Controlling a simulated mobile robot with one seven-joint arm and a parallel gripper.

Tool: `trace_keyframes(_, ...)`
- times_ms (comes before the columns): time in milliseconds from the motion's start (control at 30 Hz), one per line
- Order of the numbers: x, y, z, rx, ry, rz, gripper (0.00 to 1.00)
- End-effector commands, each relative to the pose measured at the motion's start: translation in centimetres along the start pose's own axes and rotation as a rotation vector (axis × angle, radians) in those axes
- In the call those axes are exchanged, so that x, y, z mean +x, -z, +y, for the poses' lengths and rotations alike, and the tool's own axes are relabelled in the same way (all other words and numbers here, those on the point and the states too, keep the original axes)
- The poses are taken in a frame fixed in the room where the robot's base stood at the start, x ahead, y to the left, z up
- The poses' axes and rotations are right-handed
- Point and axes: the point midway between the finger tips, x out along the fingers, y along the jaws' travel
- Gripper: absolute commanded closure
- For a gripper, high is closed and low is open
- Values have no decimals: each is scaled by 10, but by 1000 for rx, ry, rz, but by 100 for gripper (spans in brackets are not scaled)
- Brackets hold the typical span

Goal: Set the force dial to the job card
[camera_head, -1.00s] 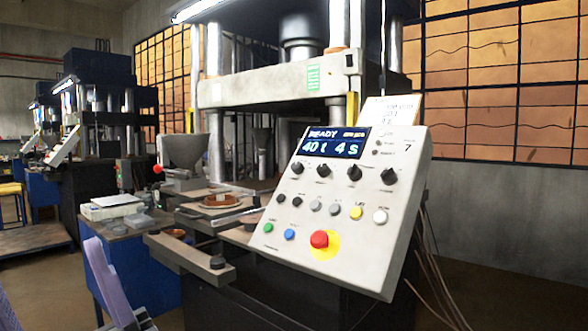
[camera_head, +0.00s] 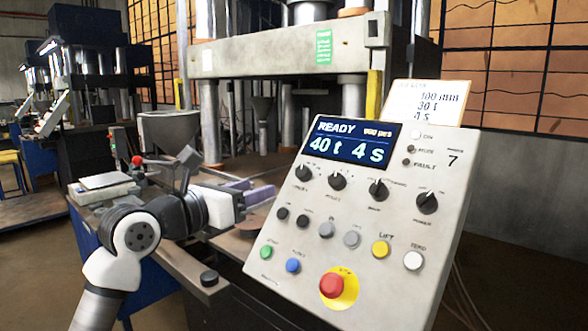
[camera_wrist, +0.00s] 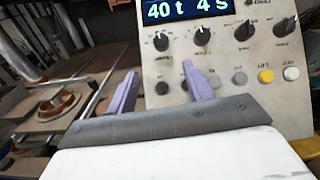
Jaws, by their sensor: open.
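The slanted control panel (camera_head: 300,262) carries a lit display (camera_head: 350,140) reading READY, 40 t and 4 s. The job card (camera_head: 435,100) behind its top edge reads 100 mm, 30 t, 4 s. Four black dials sit in a row below the display: the leftmost (camera_head: 303,172), then (camera_head: 337,181), (camera_head: 378,190) and (camera_head: 427,202). Their labels are too small to tell which sets force. My gripper (camera_head: 252,190) is open and empty, left of the panel. In the wrist view its purple fingers (camera_wrist: 162,86) stand apart, below the two left dials, touching none.
A red stop button (camera_head: 332,285) on a yellow disc is low on the panel, below a row of coloured buttons. The press stands behind. A ring-shaped mould (camera_wrist: 55,105) lies left of the panel. A hopper (camera_head: 168,135) stands beyond my arm.

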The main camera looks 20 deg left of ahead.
Motion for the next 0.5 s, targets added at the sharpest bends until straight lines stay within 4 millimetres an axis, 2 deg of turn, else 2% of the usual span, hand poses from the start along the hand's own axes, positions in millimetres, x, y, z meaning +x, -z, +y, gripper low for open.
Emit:
trace_keyframes(300, 68, -6, -3, -1, 7, -2, 49)
trace_keyframes(500, 103, -5, -3, -2, 6, -4, 49)
